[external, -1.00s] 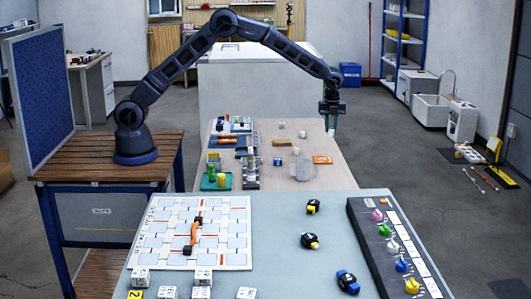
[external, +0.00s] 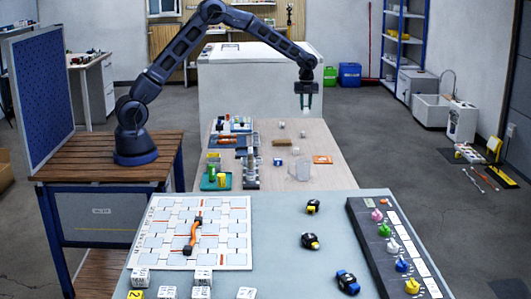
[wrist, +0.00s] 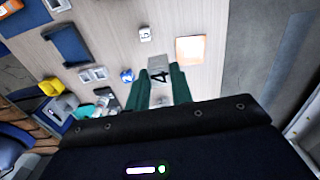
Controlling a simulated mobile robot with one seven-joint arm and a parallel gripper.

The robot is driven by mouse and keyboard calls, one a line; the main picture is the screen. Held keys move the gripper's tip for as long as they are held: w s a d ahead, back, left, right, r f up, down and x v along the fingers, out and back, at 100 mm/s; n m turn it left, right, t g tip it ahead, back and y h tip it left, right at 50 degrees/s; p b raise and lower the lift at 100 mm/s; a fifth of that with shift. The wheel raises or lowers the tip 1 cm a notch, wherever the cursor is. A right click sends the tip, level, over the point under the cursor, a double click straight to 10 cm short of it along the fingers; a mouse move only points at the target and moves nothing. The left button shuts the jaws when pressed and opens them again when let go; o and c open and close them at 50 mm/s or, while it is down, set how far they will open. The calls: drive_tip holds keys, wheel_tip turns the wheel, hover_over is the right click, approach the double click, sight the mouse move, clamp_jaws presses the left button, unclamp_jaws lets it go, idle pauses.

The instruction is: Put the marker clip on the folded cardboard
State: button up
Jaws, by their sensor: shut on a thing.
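My gripper (external: 305,104) is raised above the far part of the wooden table. Its green fingers (wrist: 160,88) are shut on a small pale grey piece (wrist: 159,75) with a dark 4 on it. A whitish bit of it shows at the fingertips in the external view. I cannot tell whether this piece is the marker clip. A flat brown piece (external: 281,142), which looks like the folded cardboard, lies on the table below and left of my gripper.
An orange-framed card (external: 322,159) and a clear container (external: 300,171) lie on the table's right part. Small white blocks are scattered there. Trays and parts crowd the left side. A grey table (external: 275,215) with a board and a knob panel stands in front.

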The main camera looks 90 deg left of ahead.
hover_over(282, 141)
wheel_tip(282, 141, down, 19)
drive_tip(key=shift+a+f, duration=0.15)
idle(0.5)
drive_tip(key=shift+f, duration=0.1)
drive_tip(key=o, duration=0.9)
drive_tip(key=shift+o, duration=0.2)
wheel_tip(282, 141, up, 12)
drive_tip(key=shift+r, duration=0.2)
